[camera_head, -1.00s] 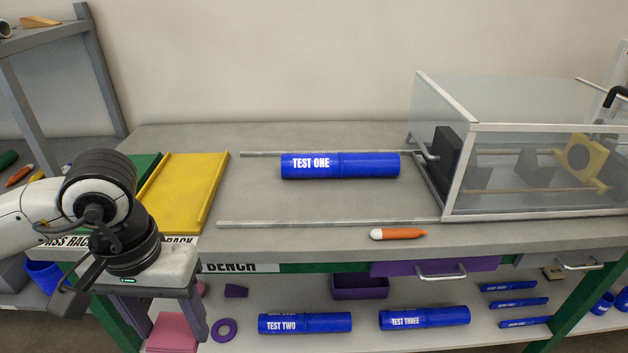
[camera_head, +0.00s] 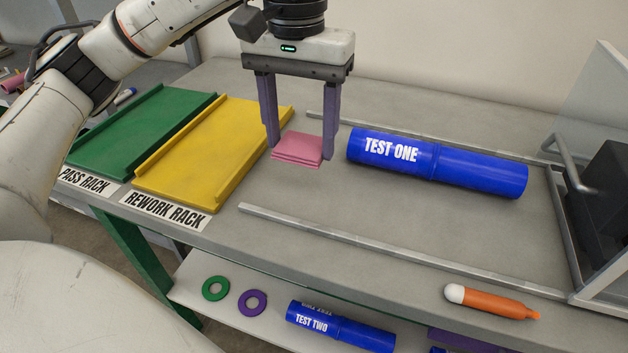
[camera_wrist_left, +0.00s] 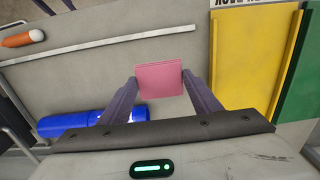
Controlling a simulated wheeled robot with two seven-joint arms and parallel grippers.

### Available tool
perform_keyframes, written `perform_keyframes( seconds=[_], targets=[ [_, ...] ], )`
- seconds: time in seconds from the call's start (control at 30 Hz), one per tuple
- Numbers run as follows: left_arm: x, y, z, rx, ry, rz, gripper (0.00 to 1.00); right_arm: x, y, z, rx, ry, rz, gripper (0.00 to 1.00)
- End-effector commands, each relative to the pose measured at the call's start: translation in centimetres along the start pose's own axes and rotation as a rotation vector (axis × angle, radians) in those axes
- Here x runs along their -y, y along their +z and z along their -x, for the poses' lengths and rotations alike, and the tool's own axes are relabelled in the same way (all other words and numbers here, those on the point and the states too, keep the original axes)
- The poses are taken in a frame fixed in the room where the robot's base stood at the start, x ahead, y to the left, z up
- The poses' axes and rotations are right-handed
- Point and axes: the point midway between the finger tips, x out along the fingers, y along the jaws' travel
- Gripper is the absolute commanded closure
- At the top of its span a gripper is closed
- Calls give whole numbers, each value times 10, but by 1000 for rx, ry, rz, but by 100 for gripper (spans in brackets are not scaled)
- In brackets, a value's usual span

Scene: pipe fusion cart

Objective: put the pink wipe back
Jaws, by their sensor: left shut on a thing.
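The pink wipe (camera_head: 297,153) is a folded, layered pad between the two purple fingers of my left gripper (camera_head: 301,146). The fingers are shut on its opposite sides, pointing down at the bench top between the yellow rack and the TEST ONE pipe. I cannot tell whether the wipe touches the bench or hangs just above it. In the left wrist view the wipe (camera_wrist_left: 159,80) lies flat between the fingertips. My right gripper is not in view.
The blue TEST ONE pipe (camera_head: 440,163) lies right of the gripper, between two metal rails. The yellow rework rack (camera_head: 212,155) and green pass rack (camera_head: 140,128) are at left. An orange marker (camera_head: 492,302) lies near the front edge. The lower shelf holds rings and the TEST TWO pipe (camera_head: 340,327).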

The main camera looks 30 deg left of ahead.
Motion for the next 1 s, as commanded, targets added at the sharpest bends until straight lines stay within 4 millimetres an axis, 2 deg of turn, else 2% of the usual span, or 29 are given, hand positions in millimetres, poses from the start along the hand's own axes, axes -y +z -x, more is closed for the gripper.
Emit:
perform_keyframes(
  seconds=[0.03, 0.13, 0.37, 0.6, 0.97, 1.0],
  targets=[
    [0, 1, -16, 6, -2, 0, 60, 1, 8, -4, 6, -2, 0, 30],
    [0, 1, -34, 5, -2, -1, 60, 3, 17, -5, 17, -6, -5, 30],
    [1, 1, -51, 2, -2, 1, 60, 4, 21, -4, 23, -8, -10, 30],
    [1, 1, -82, 2, -3, 1, 60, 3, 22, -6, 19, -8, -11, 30],
    [0, 0, -88, 0, -2, 0, 60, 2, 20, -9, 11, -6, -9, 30],
    [0, 0, -88, 0, -1, 0, 41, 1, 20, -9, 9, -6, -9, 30]
  ],
)
